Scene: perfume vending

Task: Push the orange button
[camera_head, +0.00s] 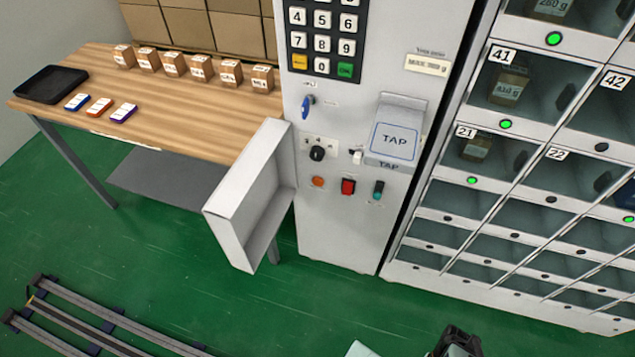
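The round orange button (318,181) is on the lower front of the grey vending panel (345,230). It is the leftmost of a row with a red switch (348,187) and a teal-green button (377,190). Above it is a black knob (317,153). A yellow-orange key (300,62) is also on the keypad higher up. The dark end of my arm, seemingly my gripper (458,343), just shows at the bottom edge, well below and right of the button and apart from the panel. Its fingers cannot be made out.
An open white door or tray (250,195) juts out left of the button. A TAP reader (395,140) sticks out at upper right. A blue key (307,106) protrudes above. Glass-fronted lockers (505,87) stand right. A wooden table (180,115) with boxes stands left. The green floor in front is mostly clear.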

